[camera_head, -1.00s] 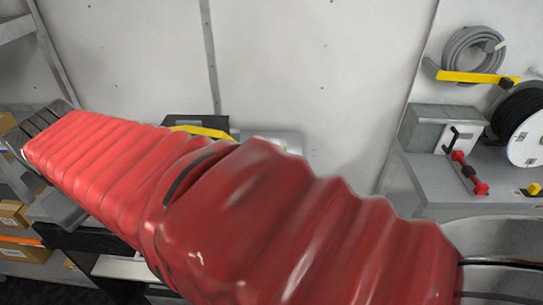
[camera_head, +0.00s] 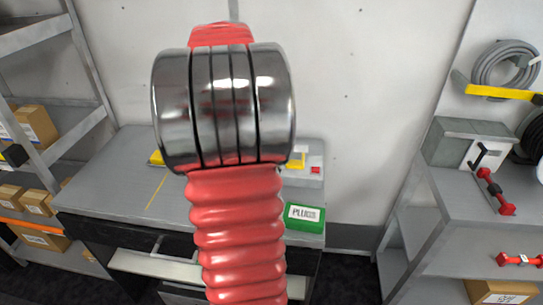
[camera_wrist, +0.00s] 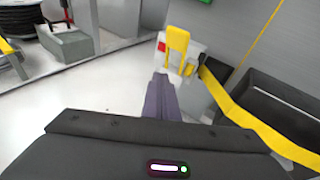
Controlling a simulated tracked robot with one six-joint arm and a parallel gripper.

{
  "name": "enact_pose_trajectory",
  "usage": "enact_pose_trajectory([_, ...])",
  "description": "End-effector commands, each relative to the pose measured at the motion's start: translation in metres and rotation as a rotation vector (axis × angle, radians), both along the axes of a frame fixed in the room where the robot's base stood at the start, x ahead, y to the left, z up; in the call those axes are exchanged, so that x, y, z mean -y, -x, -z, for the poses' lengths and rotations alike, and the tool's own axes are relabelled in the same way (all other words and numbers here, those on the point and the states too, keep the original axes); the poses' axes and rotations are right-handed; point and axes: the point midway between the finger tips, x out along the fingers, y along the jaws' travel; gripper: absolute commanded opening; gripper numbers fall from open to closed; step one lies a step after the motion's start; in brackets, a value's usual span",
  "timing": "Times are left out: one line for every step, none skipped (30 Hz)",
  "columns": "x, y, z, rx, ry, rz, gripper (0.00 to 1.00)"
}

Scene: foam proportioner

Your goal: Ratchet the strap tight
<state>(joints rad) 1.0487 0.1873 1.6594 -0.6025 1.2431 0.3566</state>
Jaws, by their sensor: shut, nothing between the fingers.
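In the wrist view a yellow strap (camera_wrist: 250,118) runs across a dark case (camera_wrist: 275,105). Beside it a yellow lever (camera_wrist: 178,45) stands up from a pale block, with a smaller yellow piece by its foot. My gripper (camera_wrist: 161,78) is shut and empty, its tips just short of the pale block and left of the strap, apparently apart from both. In the head view my arm hides the gripper and most of the case. Part of the yellow lever (camera_head: 297,161) shows right of my arm, and a bit of yellow (camera_head: 156,157) shows left of it.
The grey workbench (camera_head: 120,180) carries a red button (camera_head: 315,170) and a green box (camera_head: 305,217). Left is a rack with cardboard boxes (camera_head: 36,122). Right is a shelf unit with a grey case (camera_head: 465,142), a hose coil (camera_head: 505,65) and red-ended bars (camera_head: 495,190).

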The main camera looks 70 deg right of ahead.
Motion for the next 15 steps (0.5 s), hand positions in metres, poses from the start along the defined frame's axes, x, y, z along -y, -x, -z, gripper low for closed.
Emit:
enact_pose_trajectory([0.011,0.013,0.003,-0.012,0.001,0.033,0.0])
enact_pose_trajectory([0.016,0.019,0.003,-0.02,0.003,0.048,0.0])
enact_pose_trajectory([0.021,0.026,0.004,-0.028,0.004,0.063,0.0])
enact_pose_trajectory([0.024,0.03,0.004,-0.033,0.007,0.074,0.0])
enact_pose_trajectory([0.026,0.033,0.004,-0.035,0.008,0.081,0.0])
enact_pose_trajectory([0.028,0.035,0.005,-0.038,0.008,0.087,0.0])
enact_pose_trajectory([0.028,0.036,0.005,-0.04,0.008,0.09,0.0])
enact_pose_trajectory([0.029,0.037,0.005,-0.039,0.009,0.091,0.0])
enact_pose_trajectory([0.029,0.037,0.005,-0.04,0.009,0.091,0.0])
enact_pose_trajectory([0.029,0.037,0.005,-0.04,0.009,0.091,0.0])
enact_pose_trajectory([0.029,0.037,0.005,-0.04,0.008,0.09,0.0])
enact_pose_trajectory([0.028,0.037,0.005,-0.04,0.008,0.09,0.0])
enact_pose_trajectory([0.028,0.037,0.005,-0.04,0.008,0.09,0.0])
enact_pose_trajectory([0.028,0.037,0.005,-0.04,0.008,0.09,0.0])
enact_pose_trajectory([0.028,0.036,0.005,-0.039,0.009,0.09,0.0])
